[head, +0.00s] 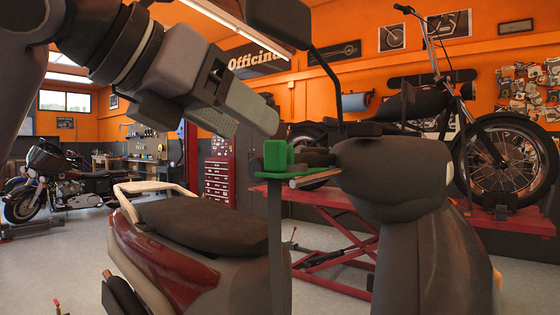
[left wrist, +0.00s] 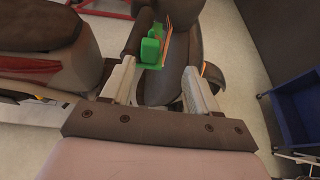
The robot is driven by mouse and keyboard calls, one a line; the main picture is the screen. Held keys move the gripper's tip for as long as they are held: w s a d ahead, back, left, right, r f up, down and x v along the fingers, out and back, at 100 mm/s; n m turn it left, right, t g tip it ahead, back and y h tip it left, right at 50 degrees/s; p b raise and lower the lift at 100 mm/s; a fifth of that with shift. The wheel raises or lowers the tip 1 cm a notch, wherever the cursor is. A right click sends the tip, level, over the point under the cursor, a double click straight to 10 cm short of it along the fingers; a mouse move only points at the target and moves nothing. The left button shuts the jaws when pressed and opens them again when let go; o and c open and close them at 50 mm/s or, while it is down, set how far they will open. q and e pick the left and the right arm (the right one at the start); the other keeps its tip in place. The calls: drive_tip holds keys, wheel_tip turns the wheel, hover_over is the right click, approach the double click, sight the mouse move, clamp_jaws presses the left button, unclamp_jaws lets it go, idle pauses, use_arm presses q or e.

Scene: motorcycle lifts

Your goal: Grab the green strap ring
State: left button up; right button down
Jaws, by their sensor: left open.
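The green strap ring (head: 278,157) sits in front of the scooter's handlebar area, on top of a thin dark post with a green plate. It also shows in the left wrist view (left wrist: 151,50), between and beyond the fingertips. My left gripper (head: 262,122) comes in from the upper left and is just above and to the left of the ring. In the left wrist view its two fingers (left wrist: 157,78) are spread apart with nothing between them. The gripper and the ring look apart. My right gripper does not show.
The scooter (head: 410,190) with its dark seat (head: 200,222) fills the foreground. Its mirror stalk (head: 328,75) rises close to my left gripper. A motorcycle stands on a red lift (head: 345,250) behind. A blue cart (left wrist: 295,110) is at the right in the left wrist view.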

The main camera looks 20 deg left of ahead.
sight(275, 150)
use_arm(q)
drive_tip(key=a+x, duration=0.1)
drive_tip(key=x, duration=0.5)
drive_tip(key=shift+w+r+y+p, duration=0.3)
drive_tip(key=shift+w+p, duration=0.15)
drive_tip(key=shift+w, duration=0.1)
drive_tip(key=shift+c, duration=0.3)
